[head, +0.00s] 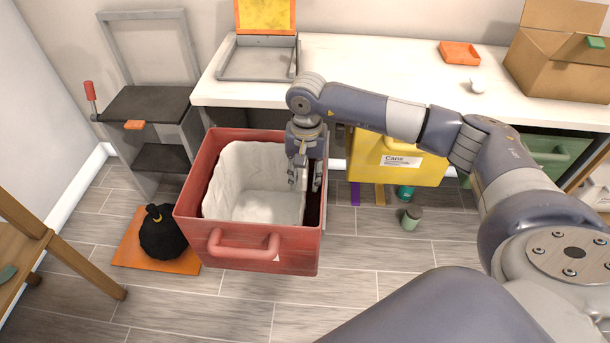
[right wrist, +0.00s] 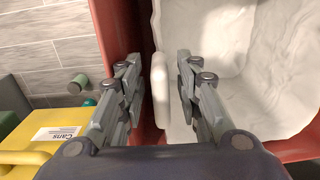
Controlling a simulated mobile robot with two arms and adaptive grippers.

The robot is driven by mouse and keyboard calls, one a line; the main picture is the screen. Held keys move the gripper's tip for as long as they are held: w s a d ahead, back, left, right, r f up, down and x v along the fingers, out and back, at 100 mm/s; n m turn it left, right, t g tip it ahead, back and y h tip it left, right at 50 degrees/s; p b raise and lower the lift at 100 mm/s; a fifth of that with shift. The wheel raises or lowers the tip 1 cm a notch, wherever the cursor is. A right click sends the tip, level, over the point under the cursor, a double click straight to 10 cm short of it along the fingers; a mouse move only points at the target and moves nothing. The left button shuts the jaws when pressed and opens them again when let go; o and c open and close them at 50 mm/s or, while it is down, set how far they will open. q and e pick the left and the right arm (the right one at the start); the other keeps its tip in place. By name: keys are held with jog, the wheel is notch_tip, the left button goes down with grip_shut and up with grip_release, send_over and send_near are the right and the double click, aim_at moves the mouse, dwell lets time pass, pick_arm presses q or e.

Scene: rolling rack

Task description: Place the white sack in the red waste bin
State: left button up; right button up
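The white sack (head: 255,206) sits open inside the red waste bin (head: 250,262), its walls standing up along the bin's inner sides. My right gripper (head: 304,180) points down at the bin's right side, over the sack's right edge. In the right wrist view the gripper's fingers (right wrist: 159,88) are apart, with a pale upright strip of the sack's edge (right wrist: 160,85) between them. Narrow gaps show on both sides of the strip. The sack's floor (right wrist: 225,85) looks empty. My left gripper is not in view.
A yellow bin marked Cans (head: 400,165) stands right of the red bin. A black bag (head: 160,235) lies on an orange mat (head: 128,250) at left. A white counter (head: 380,70) runs behind. A small green can (head: 411,217) stands on the floor. Floor in front is clear.

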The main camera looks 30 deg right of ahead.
jog(key=shift+r, duration=0.1)
pick_arm(q)
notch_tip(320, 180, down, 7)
jog(key=p, duration=0.1)
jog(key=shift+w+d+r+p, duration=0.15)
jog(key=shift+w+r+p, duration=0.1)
jog(key=shift+p, duration=0.15)
pick_arm(e)
notch_tip(320, 180, up, 12)
jog(key=shift+s+d+r, duration=0.1)
